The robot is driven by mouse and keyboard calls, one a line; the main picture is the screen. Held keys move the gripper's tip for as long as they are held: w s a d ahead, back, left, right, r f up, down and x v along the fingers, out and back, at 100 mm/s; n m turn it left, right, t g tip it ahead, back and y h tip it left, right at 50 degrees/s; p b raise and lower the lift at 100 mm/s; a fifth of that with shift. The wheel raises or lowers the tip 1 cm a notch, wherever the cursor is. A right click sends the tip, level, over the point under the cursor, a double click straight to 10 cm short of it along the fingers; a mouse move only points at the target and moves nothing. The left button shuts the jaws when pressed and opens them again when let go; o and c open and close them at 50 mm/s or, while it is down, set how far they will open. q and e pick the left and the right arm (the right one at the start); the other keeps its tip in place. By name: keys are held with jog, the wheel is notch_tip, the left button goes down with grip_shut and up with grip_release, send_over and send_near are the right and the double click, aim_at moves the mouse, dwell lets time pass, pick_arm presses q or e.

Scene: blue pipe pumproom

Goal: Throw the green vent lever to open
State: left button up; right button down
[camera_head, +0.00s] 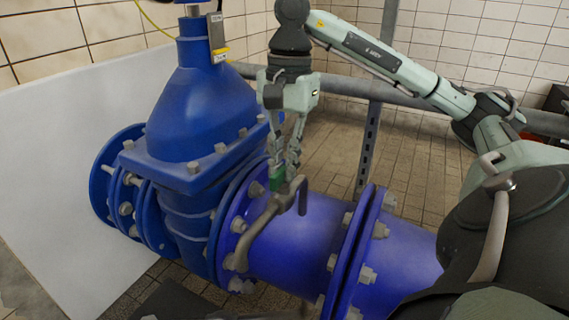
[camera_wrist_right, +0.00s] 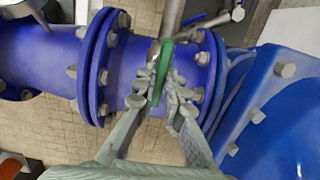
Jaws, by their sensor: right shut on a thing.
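The green vent lever (camera_head: 277,179) sits on a grey metal vent fitting (camera_head: 262,224) on the blue pipe, just right of the large blue valve body. In the right wrist view the lever (camera_wrist_right: 162,76) is a narrow green bar running up from between the fingers. My right gripper (camera_head: 285,180) points down from above and is shut on the green lever, with fingers on both sides of it. The fingers also show in the right wrist view (camera_wrist_right: 161,102). They partly hide the lever in the head view. My left gripper is in neither view.
The tall blue valve (camera_head: 200,110) stands close left of my right gripper. A bolted flange (camera_head: 350,255) lies to the right along the pipe. A grey rail (camera_head: 345,88) and an upright strut (camera_head: 369,145) are behind. A white panel (camera_head: 60,170) stands at left.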

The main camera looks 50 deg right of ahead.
dwell(0.3)
jog(key=c, duration=1.6)
grip_release()
jog(key=shift+r, duration=0.1)
notch_tip(320, 180, up, 12)
jog(key=d, duration=0.1)
jog(key=shift+w, duration=0.15)
dwell(0.5)
